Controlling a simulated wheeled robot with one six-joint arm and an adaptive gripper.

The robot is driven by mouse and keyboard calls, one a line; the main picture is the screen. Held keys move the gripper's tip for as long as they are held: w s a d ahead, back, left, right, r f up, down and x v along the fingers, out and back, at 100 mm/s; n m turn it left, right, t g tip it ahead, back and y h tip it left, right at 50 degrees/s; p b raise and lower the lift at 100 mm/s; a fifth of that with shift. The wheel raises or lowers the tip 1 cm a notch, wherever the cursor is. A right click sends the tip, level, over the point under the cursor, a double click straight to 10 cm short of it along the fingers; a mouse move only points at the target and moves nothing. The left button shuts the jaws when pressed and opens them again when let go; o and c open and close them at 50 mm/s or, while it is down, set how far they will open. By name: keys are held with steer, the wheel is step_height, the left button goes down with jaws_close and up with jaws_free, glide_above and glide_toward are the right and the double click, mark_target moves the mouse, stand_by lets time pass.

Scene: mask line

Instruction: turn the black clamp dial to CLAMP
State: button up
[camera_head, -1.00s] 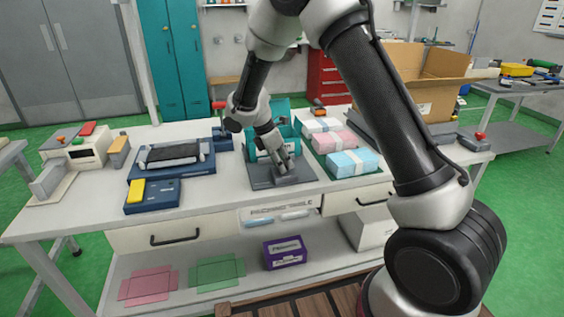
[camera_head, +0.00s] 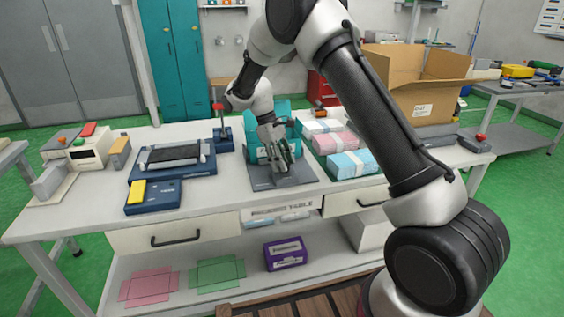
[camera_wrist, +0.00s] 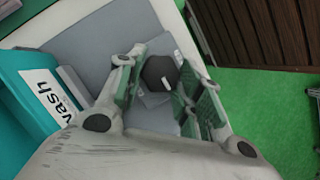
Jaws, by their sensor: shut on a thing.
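The black dial (camera_wrist: 160,73) shows in the wrist view as a dark round knob with a white mark on it. It sits on a small grey block on the grey base plate (camera_wrist: 105,38). My gripper (camera_wrist: 165,77) is shut on the dial, with one finger on each side of it. In the head view my gripper (camera_head: 281,163) is over the grey plate (camera_head: 304,180) and hides the dial. A teal fixture (camera_head: 253,152) stands at the back of the plate. I cannot read any dial labels.
Stacks of white, pink and blue masks (camera_head: 352,163) lie to the right. A blue tray unit (camera_head: 200,166) and a blue box with a yellow key (camera_head: 163,198) are on the left. A cardboard box (camera_head: 430,85) stands at the back right.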

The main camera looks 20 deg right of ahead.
steer(key=m, duration=0.2)
steer(key=m+g+y, duration=0.1)
steer(key=m, duration=0.1)
steer(key=shift+w+d+m, duration=0.1)
steer(key=shift+d+m, duration=0.1)
steer(key=shift+m, duration=0.1)
steer(key=m+y, duration=0.2)
steer(key=m, duration=0.2)
steer(key=shift+d+m, duration=0.15)
steer(key=shift+m, duration=0.15)
steer(key=m+y, duration=0.2)
steer(key=m, duration=0.2)
steer(key=shift+d, duration=0.15)
steer(key=shift+s+d+m+t+y, duration=0.1)
steer(key=shift+m+t+y, duration=0.2)
steer(key=shift+m, duration=0.9)
steer(key=shift+s+m+t+y, duration=0.1)
steer(key=shift+m+y, duration=0.3)
steer(key=shift+m, duration=0.8)
steer(key=shift+f, duration=0.1)
steer(key=o, duration=1)
steer(key=shift+o, duration=0.2)
steer(key=shift+w, duration=0.1)
